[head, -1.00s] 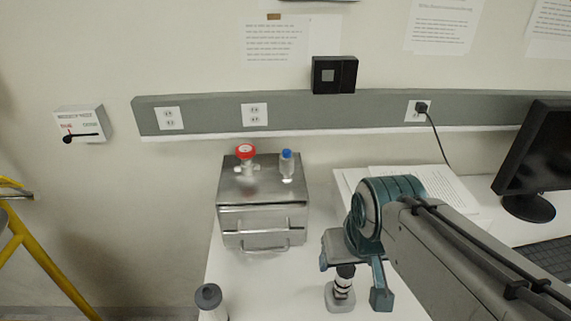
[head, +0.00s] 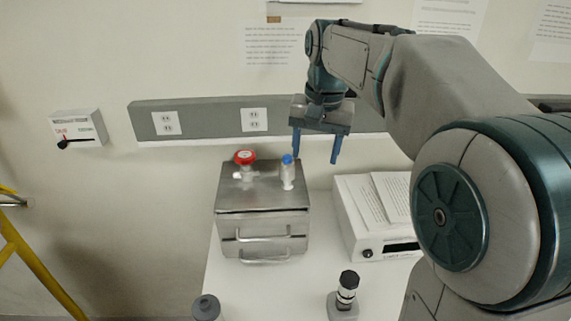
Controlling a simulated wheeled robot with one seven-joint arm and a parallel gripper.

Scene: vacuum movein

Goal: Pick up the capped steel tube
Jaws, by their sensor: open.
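A steel tube with a black cap (head: 348,285) stands upright in a small grey block (head: 343,312) at the front of the white table. My gripper (head: 315,158) is open and empty, fingers pointing down. It is well above and behind the tube, close to the right of the blue-topped fitting on the steel box in the picture. Nothing shows between its fingers. A second upright item with a dark grey cap (head: 206,307) is at the table's front left, its lower part cut off by the picture's edge.
A steel box (head: 262,190) with front handles carries a red-knobbed valve (head: 245,158) and a blue-topped fitting (head: 287,172). A white device (head: 352,228) with papers on it stands to the right. The table between the two capped items is clear. My arm fills the right side.

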